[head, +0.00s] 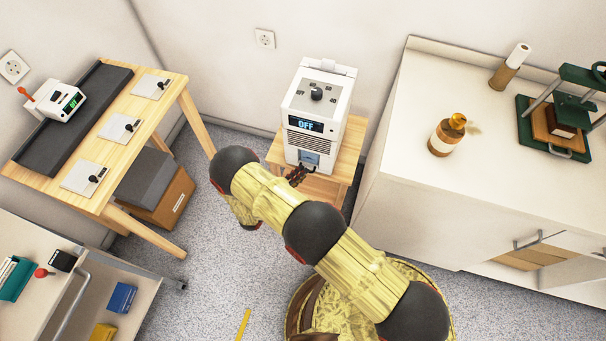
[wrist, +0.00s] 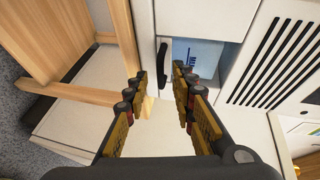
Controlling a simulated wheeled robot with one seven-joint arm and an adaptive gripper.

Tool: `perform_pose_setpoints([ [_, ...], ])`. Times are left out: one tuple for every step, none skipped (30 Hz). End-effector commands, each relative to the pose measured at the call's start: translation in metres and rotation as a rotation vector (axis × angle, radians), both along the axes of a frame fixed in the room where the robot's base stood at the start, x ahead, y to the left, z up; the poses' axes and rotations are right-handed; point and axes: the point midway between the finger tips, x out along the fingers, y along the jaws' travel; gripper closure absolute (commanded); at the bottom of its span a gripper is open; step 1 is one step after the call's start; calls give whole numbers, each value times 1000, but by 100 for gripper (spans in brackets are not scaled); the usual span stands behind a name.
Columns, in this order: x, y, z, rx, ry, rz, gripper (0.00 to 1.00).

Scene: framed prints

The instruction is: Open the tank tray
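The white machine (head: 320,100) has a display reading OFF and stands on a small wooden table (head: 350,150). Its tank tray (head: 309,159) is a blue panel low on the front. In the wrist view the tray (wrist: 195,52) shows a blue line and part of the word MAX, with a dark curved handle (wrist: 163,62) beside it. I cannot tell whether the tray is fully shut. My gripper (head: 298,174) is just in front of the tray. In the wrist view my gripper (wrist: 160,84) has its fingers apart, with the handle ahead between the tips and nothing visibly gripped.
A wooden bench (head: 95,140) with switch plates is at left, a grey-topped box (head: 157,185) beneath it. A white counter (head: 440,80) with a brown bottle (head: 446,136) and a green press (head: 560,120) is at right. Vent slots (wrist: 275,60) adjoin the tray. Some grey floor is free.

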Motion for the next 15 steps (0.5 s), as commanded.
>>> perform_pose_setpoints([
  [4,-5,-3,0,0,-3,74],
  [6,-6,-3,0,-1,-2,74],
  [8,-8,-3,0,-1,-2,74],
  [10,-9,-4,1,-1,-1,74],
  [11,-10,-4,1,-1,-1,74],
  [12,-11,-4,1,-1,-1,74],
  [12,-12,-4,1,-1,-1,74],
  [13,-12,-4,1,-1,-1,74],
  [13,-12,-3,1,-1,-1,74],
  [13,-12,-3,1,-1,0,74],
  [13,-12,-3,1,-1,0,74],
  [13,-12,-3,1,-1,0,74],
  [13,-12,-3,1,-1,0,74],
  [13,-12,-3,1,-1,0,74],
  [13,-12,-3,1,-1,0,76],
])
